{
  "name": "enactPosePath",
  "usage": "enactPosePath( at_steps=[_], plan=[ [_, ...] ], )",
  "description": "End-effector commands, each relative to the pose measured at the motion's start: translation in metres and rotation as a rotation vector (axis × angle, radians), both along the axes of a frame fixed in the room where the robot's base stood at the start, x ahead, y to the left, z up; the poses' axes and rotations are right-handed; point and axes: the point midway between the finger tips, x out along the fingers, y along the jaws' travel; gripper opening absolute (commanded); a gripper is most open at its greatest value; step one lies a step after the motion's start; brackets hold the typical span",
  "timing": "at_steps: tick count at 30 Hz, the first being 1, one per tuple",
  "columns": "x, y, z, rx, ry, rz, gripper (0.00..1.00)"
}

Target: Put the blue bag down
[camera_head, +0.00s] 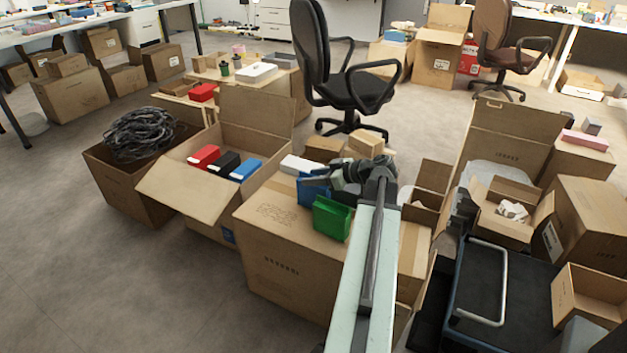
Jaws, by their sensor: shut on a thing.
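The blue bag (312,191) is at the end of my arm, above or on the top of a large closed carton (285,255). My gripper (333,178) is shut on it, with the bag to the left of the dark jaws. The gripper hides part of the bag, and I cannot tell whether its base touches the carton top. A green bag (332,218) stands upright on the carton just in front of the blue one.
A white box (300,164) lies behind the blue bag. Left, an open carton (188,190) holds red, black and blue boxes. A carton of black cable (125,190) stands farther left. A dark trolley (505,295) is at right. The carton's front left top is clear.

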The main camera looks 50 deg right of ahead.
Motion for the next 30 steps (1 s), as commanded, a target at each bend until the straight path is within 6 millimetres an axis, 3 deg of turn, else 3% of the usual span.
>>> enactPosePath(
  at_steps=[2,3,5,17,30],
  plan=[
    [0.000,0.000,-0.004,0.000,0.000,0.000,0.00],
    [0.000,0.000,-0.003,0.000,0.000,0.000,0.46],
    [0.000,0.000,-0.003,0.000,0.000,0.000,0.62],
    [-0.003,0.000,0.005,0.000,0.000,0.000,0.62],
    [-0.089,-0.021,0.049,0.000,0.000,-0.001,0.62]
  ],
)
